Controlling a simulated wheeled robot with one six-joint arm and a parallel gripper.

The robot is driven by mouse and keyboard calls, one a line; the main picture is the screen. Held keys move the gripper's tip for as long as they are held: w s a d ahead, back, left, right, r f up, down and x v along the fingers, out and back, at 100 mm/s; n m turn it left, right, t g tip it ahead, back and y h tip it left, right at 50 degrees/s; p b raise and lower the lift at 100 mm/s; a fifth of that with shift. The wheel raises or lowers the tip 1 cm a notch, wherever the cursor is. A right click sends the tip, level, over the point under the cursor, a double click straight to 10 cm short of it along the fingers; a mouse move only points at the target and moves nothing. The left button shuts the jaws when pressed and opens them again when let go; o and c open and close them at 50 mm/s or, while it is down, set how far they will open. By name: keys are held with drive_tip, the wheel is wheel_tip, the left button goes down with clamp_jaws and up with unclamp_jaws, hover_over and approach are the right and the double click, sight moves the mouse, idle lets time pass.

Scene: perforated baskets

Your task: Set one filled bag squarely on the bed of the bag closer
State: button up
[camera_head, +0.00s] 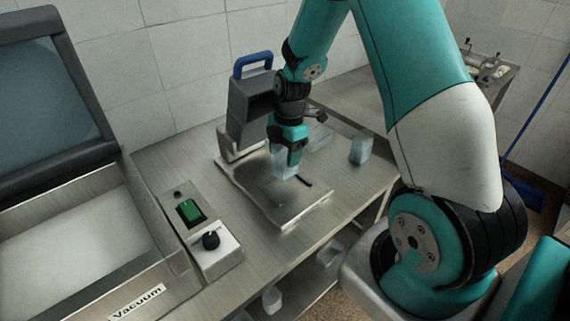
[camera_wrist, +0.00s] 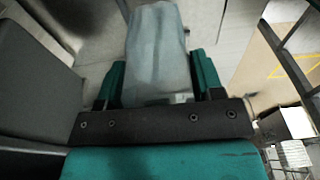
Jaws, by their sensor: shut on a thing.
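My gripper (camera_head: 291,150) points down over the metal bed (camera_head: 270,203) of the bag closer. It is shut on a pale, translucent filled bag (camera_head: 284,165). In the wrist view the same bag (camera_wrist: 157,55) sits between the two teal fingers (camera_wrist: 160,85). The bag hangs at or just above the bed; I cannot tell whether it touches. The closer's grey head (camera_head: 250,105) with a blue handle (camera_head: 253,63) stands behind and left of my gripper. The bag's lower edge is partly lost against the shiny bed.
Another pale bag (camera_head: 361,147) stands on the steel table, right of the bed, and one (camera_head: 319,138) lies behind it. A control box (camera_head: 211,243) and a vacuum machine (camera_head: 75,245) are at left. Several pale items are on the lower shelf.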

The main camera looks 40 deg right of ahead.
sight(285, 168)
drive_tip(key=shift+f+p, duration=0.5)
drive_tip(key=shift+f, duration=2.25)
drive_tip(key=shift+f, duration=0.2)
drive_tip(key=o, duration=1.1)
drive_tip(key=shift+r, duration=0.15)
